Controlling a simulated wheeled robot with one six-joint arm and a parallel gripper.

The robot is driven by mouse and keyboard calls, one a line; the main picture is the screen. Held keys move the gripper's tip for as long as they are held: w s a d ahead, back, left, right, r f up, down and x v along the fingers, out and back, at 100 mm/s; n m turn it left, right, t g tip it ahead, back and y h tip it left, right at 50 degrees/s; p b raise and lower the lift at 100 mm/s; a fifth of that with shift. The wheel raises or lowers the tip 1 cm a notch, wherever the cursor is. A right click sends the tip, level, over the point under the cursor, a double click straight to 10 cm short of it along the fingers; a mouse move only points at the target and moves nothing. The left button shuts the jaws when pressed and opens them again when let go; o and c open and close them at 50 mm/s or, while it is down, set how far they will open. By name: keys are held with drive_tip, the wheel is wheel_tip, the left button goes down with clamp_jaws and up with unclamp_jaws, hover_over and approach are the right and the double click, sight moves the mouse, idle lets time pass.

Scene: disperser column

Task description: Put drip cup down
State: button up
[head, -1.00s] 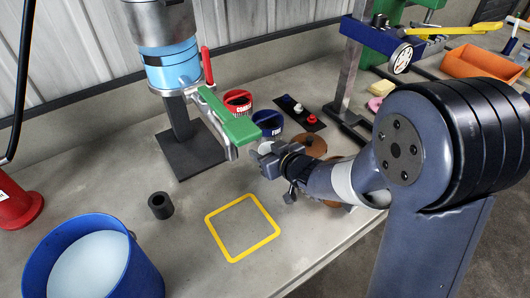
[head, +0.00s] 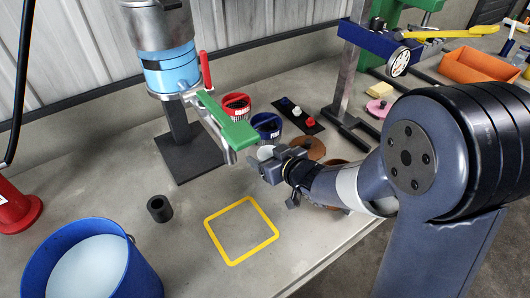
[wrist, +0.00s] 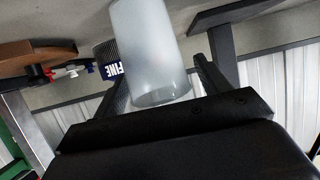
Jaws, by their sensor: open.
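The drip cup is, as far as I can tell, the frosted, translucent cup (wrist: 148,55) that fills the middle of the wrist view. In the head view only a small pale part of the cup (head: 265,152) shows behind my gripper (head: 264,170). My gripper is open, with one finger on each side of the cup in the wrist view. A gap shows between the cup and the right finger. I cannot tell whether the cup's base touches the bench. A yellow square outline (head: 207,222) is marked on the bench, empty, left of and nearer than my gripper.
A blue FINE cup (head: 267,126) and a red cup (head: 237,106) stand behind my gripper. The disperser column (head: 172,70) with its green lever (head: 228,120) is at left. A black ring (head: 160,209) and a blue bucket (head: 140,272) stand front left.

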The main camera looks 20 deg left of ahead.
drive_tip(key=p+v, duration=0.1)
drive_tip(key=v, duration=0.9)
drive_tip(key=shift+s+d+p, duration=0.2)
drive_tip(key=shift+d+p, duration=0.05)
drive_tip(key=shift+p, duration=0.1)
drive_tip(key=shift+r, duration=0.1)
